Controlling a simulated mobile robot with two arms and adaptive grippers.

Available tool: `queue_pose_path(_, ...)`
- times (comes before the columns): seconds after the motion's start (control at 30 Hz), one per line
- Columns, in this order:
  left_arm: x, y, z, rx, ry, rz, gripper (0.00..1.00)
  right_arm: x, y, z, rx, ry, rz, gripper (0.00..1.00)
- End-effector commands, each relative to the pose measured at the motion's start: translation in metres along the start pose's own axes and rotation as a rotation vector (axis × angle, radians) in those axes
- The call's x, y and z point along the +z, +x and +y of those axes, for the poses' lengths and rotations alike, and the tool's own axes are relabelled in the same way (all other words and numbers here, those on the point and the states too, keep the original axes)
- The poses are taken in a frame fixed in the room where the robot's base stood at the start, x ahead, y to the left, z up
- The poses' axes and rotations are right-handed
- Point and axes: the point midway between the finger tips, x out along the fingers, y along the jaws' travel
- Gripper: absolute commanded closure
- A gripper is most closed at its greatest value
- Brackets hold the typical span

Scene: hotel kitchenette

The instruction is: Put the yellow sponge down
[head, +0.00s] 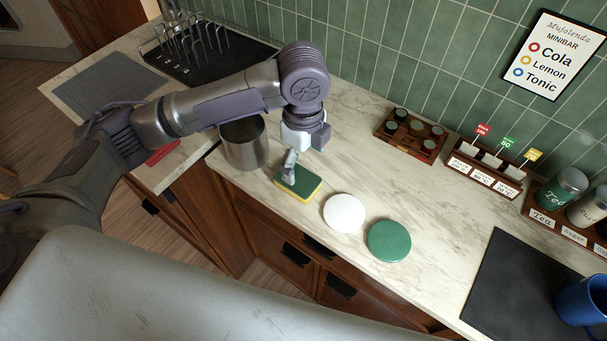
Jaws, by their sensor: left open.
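The yellow sponge (309,190) has a green top and a yellow side. It lies flat on the marble counter (359,263), near the front edge. My left gripper (290,171) points down at the sponge from above, with its fingers at the sponge's upper left part. It is open. Whether a finger still touches the sponge cannot be told from this view. My right gripper is not in view.
A metal canister (244,146) stands close left of the sponge. A white disc (344,213) and a green disc (389,241) lie to its right. A wooden pod tray (410,137) and a card rack (484,170) stand along the wall. A dark mat (510,280) lies at right.

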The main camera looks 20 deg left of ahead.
Motion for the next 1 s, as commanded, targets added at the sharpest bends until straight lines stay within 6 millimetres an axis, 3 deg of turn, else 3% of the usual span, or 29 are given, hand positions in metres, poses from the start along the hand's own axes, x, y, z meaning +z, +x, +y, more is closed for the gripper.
queue_pose_path(0.1, 0.000, -0.021, -0.001, -0.004, 0.001, -0.001, 0.09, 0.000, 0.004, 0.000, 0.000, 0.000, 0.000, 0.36)
queue_pose_path(0.3, 0.000, -0.038, 0.000, -0.001, 0.000, 0.000, 0.09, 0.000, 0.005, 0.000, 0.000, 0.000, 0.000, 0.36)
queue_pose_path(1.0, 0.000, -0.040, 0.000, 0.001, 0.000, 0.000, 0.09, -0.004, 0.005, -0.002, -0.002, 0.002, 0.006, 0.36)
